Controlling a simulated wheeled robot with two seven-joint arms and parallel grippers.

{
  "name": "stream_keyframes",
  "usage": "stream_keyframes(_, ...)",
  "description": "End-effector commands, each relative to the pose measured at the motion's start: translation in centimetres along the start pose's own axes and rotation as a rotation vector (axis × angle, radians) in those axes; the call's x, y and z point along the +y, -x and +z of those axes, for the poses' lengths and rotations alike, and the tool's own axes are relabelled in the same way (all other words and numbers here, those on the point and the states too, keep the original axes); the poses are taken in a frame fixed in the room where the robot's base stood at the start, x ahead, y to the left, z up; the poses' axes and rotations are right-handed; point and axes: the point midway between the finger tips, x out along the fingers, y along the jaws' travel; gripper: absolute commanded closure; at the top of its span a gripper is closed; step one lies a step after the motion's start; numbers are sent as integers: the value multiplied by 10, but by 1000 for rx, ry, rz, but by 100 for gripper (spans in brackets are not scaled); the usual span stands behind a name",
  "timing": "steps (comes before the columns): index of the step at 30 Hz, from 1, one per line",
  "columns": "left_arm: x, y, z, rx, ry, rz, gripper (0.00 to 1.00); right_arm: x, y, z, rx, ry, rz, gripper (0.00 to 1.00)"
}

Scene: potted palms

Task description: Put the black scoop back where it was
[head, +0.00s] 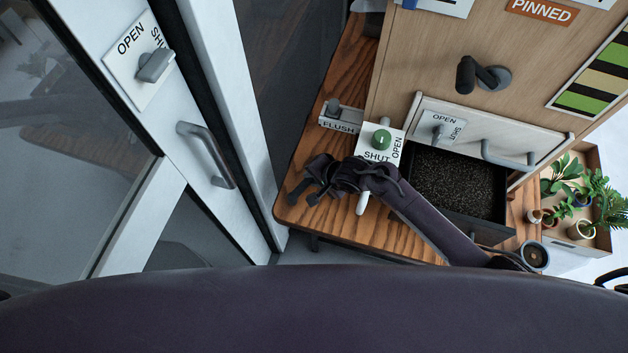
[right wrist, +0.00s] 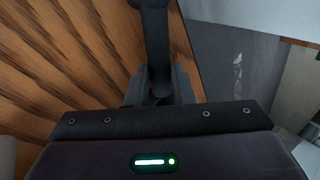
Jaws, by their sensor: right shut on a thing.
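My right gripper (head: 303,190) comes in from the right over the wooden table and is shut on the black scoop. In the right wrist view the scoop (right wrist: 157,45) is a long dark shaft between the fingers (right wrist: 158,88), reaching up and away over the wood. In the head view the scoop is hard to tell from my dark gripper. Where its far end rests, if anywhere, I cannot tell. An open drawer (head: 490,222) full of dark granules lies to the right of the gripper, partly behind my arm. My left gripper is not in view.
The wooden table (head: 345,75) has a bare left edge. A glass door (head: 90,85) is at left. Potted plants (head: 582,230) stand in a tray at right.

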Motion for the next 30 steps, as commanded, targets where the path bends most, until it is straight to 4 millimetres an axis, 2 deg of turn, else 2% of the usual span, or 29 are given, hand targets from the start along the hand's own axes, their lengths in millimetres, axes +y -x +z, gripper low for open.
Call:
stream_keyframes(2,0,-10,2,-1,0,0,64,3,-5,-2,0,2,0,99)
stream_keyframes(14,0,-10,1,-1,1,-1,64,3,-4,0,-1,-2,1,99)
stream_keyframes(15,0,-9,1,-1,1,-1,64,2,-4,0,0,-2,1,74)
stream_keyframes(19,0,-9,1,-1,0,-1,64,2,-4,0,0,-1,1,57)
stream_keyframes(30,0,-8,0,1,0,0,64,1,2,0,-1,-1,0,57)
